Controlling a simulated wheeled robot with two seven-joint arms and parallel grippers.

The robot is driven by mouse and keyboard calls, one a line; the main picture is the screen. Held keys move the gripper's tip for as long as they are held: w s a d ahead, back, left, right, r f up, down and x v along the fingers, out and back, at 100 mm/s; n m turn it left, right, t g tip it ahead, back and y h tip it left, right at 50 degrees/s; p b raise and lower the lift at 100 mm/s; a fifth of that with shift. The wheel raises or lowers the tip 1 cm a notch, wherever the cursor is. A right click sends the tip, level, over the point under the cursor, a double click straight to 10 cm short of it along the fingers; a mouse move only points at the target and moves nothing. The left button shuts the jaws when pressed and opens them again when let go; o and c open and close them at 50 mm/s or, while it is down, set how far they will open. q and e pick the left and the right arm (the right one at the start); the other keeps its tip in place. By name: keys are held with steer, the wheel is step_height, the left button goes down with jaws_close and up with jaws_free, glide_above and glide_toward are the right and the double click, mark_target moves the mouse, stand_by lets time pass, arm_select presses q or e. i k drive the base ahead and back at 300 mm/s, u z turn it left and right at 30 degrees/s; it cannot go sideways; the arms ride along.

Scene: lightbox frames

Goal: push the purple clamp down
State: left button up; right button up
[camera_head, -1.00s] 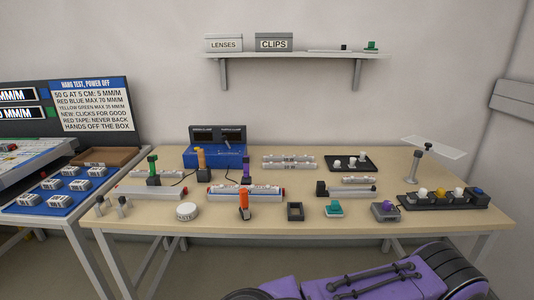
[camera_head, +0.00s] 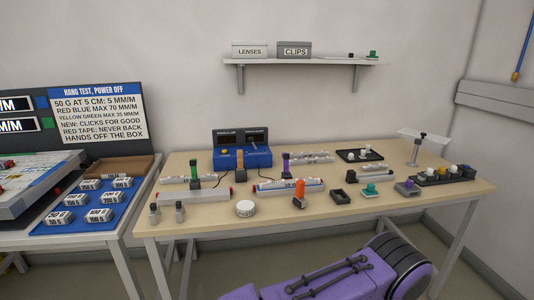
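The purple clamp (camera_head: 286,162) stands on the table (camera_head: 213,222), just right of the blue box. Its purple handle points upright, and its base is partly hidden behind the white rails. Another purple part, a knob (camera_head: 408,184) on a small grey block, sits at the right of the table. Similar upright clamps stand nearby: a green one (camera_head: 194,168), an orange one (camera_head: 240,162) and an orange-red one (camera_head: 299,190) closer to the front edge. Neither of my grippers is in view.
The blue box (camera_head: 257,158) with dark displays stands behind the clamps. A white round tub (camera_head: 245,208) and several small fixtures occupy the front. A side bench with a blue tray (camera_head: 78,222) of labelled weights is at left. A wall shelf (camera_head: 305,62) hangs above.

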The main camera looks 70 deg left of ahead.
mark_target(285, 156)
steer(key=u, duration=1.5)
